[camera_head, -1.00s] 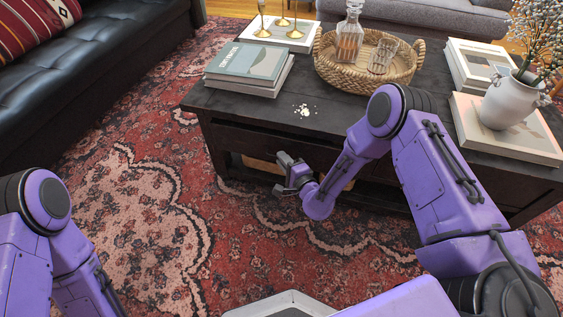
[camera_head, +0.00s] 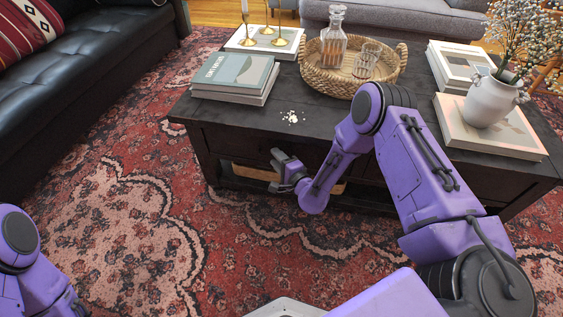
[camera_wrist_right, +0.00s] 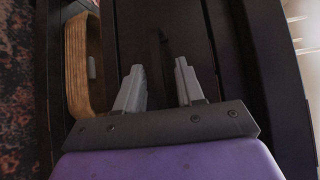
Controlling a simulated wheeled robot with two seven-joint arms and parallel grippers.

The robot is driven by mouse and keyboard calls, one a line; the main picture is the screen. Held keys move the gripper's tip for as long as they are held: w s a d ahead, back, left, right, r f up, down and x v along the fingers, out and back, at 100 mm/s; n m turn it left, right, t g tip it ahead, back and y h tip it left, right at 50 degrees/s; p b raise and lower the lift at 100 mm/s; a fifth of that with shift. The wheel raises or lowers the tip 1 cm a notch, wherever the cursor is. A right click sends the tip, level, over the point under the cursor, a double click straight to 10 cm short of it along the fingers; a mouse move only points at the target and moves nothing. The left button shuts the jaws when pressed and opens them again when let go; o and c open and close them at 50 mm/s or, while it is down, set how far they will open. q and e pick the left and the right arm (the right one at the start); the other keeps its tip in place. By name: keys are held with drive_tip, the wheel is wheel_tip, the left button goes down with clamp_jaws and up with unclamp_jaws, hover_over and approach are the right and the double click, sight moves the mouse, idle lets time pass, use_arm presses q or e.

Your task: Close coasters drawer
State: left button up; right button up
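The dark wooden coffee table (camera_head: 262,113) stands ahead of me. Its left front drawer face (camera_head: 235,143) shows below the tabletop edge, partly behind my right gripper. The drawer face (camera_wrist_right: 165,35) also fills the middle of the right wrist view. I cannot tell whether it is fully flush with the frame. My right gripper (camera_head: 279,161) is just in front of this face. In the right wrist view its two fingers (camera_wrist_right: 158,84) stand apart with nothing between them, pointing at the face. Contact cannot be made out. Of my left arm only links show, at the lower left.
A wicker basket (camera_wrist_right: 78,65) sits on the shelf below the drawer. A black sofa (camera_head: 90,70) stands left; patterned rug lies between.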

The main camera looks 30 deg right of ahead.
drive_tip(key=s+d+r+p, duration=0.1)
drive_tip(key=s+p, duration=0.1)
drive_tip(key=s, duration=0.8)
drive_tip(key=shift+d+r+p, duration=0.2)
drive_tip(key=shift+p, duration=0.15)
drive_tip(key=s+f+n+g+h, duration=0.3)
drive_tip(key=s+f+n+g, duration=0.5)
drive_tip(key=s, duration=0.5)
drive_tip(key=s+d+n+g+h, duration=0.1)
drive_tip(key=s+d+n+g, duration=0.15)
drive_tip(key=s, duration=0.45)
drive_tip(key=s+d+n+g+h, duration=0.1)
drive_tip(key=s+g, duration=0.2)
drive_tip(key=s, duration=0.4)
wheel_tip(320, 180, up, 29)
drive_tip(key=p, duration=2.9)
drive_tip(key=shift+f+p, duration=0.15)
drive_tip(key=shift+p, duration=0.15)
drive_tip(key=shift+s+t, duration=0.1)
drive_tip(key=shift+t, duration=0.15)
